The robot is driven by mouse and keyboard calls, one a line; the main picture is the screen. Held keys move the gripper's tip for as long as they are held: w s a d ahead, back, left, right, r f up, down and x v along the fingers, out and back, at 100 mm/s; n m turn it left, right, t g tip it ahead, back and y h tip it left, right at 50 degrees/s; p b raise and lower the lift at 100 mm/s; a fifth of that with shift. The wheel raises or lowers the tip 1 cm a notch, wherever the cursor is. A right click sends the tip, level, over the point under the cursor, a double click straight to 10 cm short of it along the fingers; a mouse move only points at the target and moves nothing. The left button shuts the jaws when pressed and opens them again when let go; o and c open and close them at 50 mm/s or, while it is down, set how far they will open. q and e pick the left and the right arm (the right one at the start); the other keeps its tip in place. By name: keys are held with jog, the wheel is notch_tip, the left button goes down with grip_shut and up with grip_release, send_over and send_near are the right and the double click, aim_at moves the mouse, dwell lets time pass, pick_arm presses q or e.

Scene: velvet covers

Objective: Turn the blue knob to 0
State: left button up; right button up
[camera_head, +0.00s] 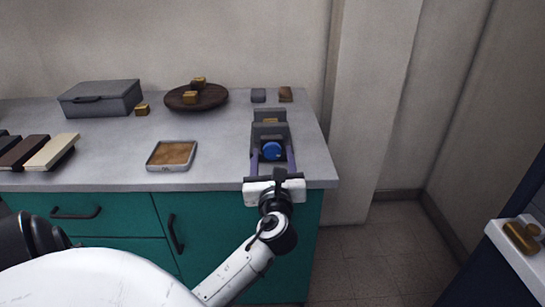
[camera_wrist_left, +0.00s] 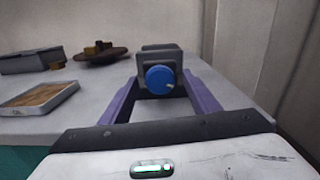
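The round blue knob (camera_head: 272,151) sits on the front of a grey block-shaped device (camera_head: 270,130) near the right end of the counter. In the left wrist view the knob (camera_wrist_left: 160,80) faces me, with a small white mark at its lower right. No scale numbers can be read. My left gripper (camera_head: 272,158) is open in front of the device. Its purple fingers (camera_wrist_left: 161,86) point forward, one on each side of the knob, with a visible gap to it. My right gripper is not in view.
The grey counter (camera_head: 222,165) holds a shallow tray (camera_head: 172,155), a dark round plate with small golden blocks (camera_head: 197,97), a grey box (camera_head: 101,98) and several flat slabs at the left. Small blocks lie behind the device. A wall corner stands to the right.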

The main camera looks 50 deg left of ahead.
pick_arm(q)
jog(key=v, duration=1)
jog(key=shift+s, duration=0.15)
jog(key=shift+d, duration=0.15)
